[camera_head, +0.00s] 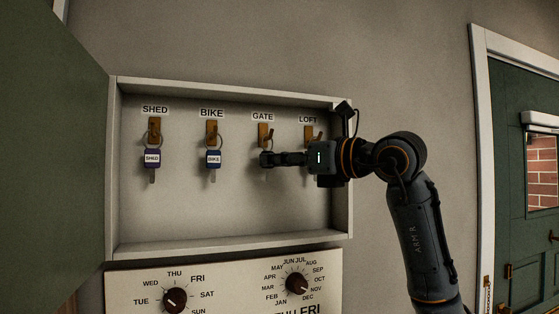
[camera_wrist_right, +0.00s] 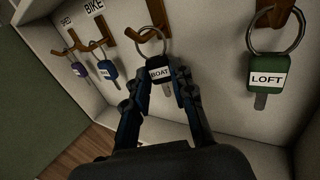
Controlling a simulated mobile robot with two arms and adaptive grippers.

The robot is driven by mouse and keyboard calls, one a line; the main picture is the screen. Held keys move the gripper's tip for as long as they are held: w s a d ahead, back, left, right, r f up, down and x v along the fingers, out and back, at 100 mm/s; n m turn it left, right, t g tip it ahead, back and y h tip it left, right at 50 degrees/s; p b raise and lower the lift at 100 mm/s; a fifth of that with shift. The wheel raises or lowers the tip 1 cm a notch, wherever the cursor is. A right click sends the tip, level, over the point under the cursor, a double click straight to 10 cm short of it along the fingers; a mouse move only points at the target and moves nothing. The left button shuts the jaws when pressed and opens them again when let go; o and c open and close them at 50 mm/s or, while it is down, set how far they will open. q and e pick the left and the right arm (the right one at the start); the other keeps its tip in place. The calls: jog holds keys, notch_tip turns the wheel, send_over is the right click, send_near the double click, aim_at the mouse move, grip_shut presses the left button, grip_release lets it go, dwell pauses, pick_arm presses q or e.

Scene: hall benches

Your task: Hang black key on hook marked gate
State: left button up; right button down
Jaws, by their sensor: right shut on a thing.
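My right gripper (camera_wrist_right: 157,88) is shut on this tag, with one finger on each side. The wooden hook marked GATE (camera_head: 264,129) is in the open key cabinet. In the wrist view the ring overlaps the tip of that hook (camera_wrist_right: 137,17); I cannot tell for sure whether it hangs on it. In the head view my right gripper (camera_head: 267,159) reaches in from the right, just below the GATE hook, largely hiding the key. My left gripper is not in view.
A purple SHED key (camera_head: 152,158) and a blue BIKE key (camera_head: 213,159) hang on the left hooks. A green LOFT key (camera_wrist_right: 266,75) hangs close at the right. The cabinet rim (camera_head: 232,91) and open door (camera_head: 55,150) bound the space. A dial panel (camera_head: 235,282) is below.

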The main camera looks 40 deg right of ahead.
jog(key=c, duration=1)
grip_release()
jog(key=shift+c, duration=0.2)
jog(key=v, duration=1.2)
